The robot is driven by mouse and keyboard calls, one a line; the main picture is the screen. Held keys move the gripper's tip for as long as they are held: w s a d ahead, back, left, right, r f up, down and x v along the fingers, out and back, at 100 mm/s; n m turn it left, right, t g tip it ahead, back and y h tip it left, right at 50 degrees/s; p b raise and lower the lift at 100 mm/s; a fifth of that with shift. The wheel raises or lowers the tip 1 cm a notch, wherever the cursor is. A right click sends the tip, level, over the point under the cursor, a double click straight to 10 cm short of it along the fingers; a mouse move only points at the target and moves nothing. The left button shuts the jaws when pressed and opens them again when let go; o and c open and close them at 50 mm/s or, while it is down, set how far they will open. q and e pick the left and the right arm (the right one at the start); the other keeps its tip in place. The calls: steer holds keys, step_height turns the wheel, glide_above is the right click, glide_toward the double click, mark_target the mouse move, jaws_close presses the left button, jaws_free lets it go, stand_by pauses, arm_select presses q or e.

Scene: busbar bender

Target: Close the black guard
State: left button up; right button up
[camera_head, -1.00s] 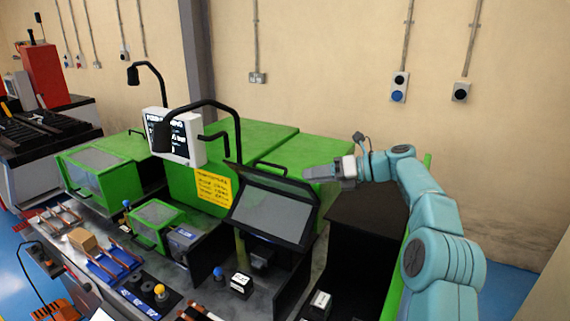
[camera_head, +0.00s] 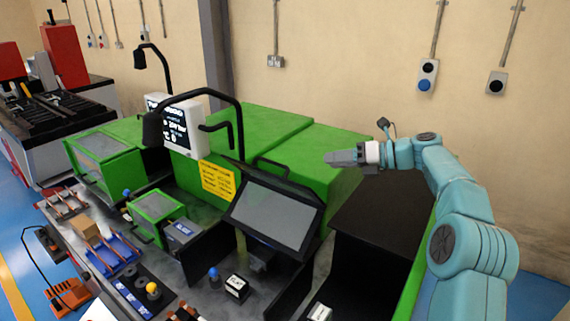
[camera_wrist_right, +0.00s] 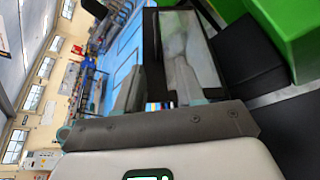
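The black guard (camera_head: 274,217) is a black-framed clear panel with a black handle along its top edge, on the front of the green machine. It stands raised and tilted, with dark space showing below it. It also shows in the right wrist view (camera_wrist_right: 207,60), with reflections in its panel. My right gripper (camera_head: 332,157) is up and to the right of the guard's top edge, apart from it in the head view. In the right wrist view its two grey fingers (camera_wrist_right: 158,88) are spread, with nothing visibly held between them. My left gripper is not in view.
The green machine housing (camera_head: 315,160) stands behind the guard. A black lamp arm (camera_head: 225,97) and a white display (camera_head: 183,125) rise to the left. A smaller green guard (camera_head: 157,213) and blue trays (camera_head: 112,255) are on the left of the bench. A black-topped box (camera_head: 375,215) lies below my right arm.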

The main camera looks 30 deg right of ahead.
mark_target(280, 166)
steer(key=p+x, duration=0.1)
steer(key=x, duration=0.6)
steer(key=p+x, duration=0.1)
steer(key=x, duration=0.7)
steer(key=shift+a+r, duration=0.1)
steer(key=shift+a, duration=0.4)
steer(key=shift+w, duration=0.15)
jaws_close()
